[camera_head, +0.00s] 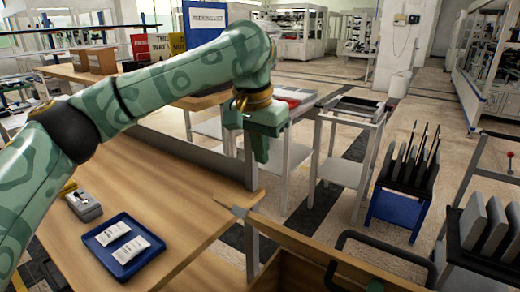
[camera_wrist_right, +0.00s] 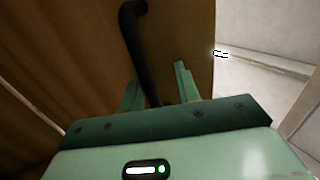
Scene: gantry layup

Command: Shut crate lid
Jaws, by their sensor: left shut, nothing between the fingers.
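The wooden crate (camera_head: 318,252) is cut off at the bottom edge of the head view, and a black handle (camera_head: 385,238) arches above it there. In the right wrist view a brown wooden panel (camera_wrist_right: 185,30) fills the middle, with a black bar handle (camera_wrist_right: 138,45) on it. I cannot tell how far the lid is open. My right gripper (camera_wrist_right: 158,76) is open, with its fingers apart and the handle's lower end between or just beyond them. My left gripper (camera_head: 262,150) is shut and empty, pointing down beyond the wooden table, away from the crate.
The wooden table (camera_head: 170,215) holds a blue tray (camera_head: 95,246) with two white packets and a small grey device (camera_head: 83,206). A blue stand (camera_head: 393,212) with upright dark panels is at right. A grey side table (camera_head: 345,170) stands beyond.

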